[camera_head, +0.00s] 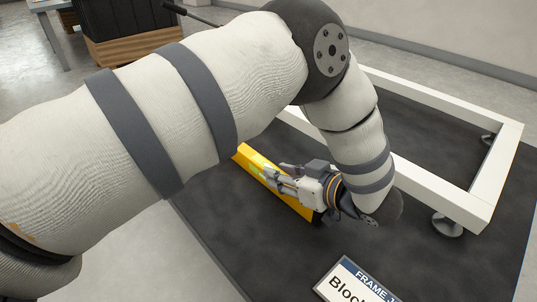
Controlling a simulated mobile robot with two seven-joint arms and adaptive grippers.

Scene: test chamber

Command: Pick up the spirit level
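The yellow spirit level (246,156) lies at a slant on the dark mat, with a pale green patch near its far end. My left arm reaches across the picture and hides part of it. My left gripper (275,178) is at the middle of the level, its fingers overlapping it in the camera_head view. I cannot tell whether the fingers are closed on it or only over it. My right gripper is not in view.
A white rectangular frame (507,150) on round feet (447,226) stands on the dark mat (250,240), right of the gripper. A sign (352,284) lies at the front. A wooden crate (125,48) with dark contents stands at the back left.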

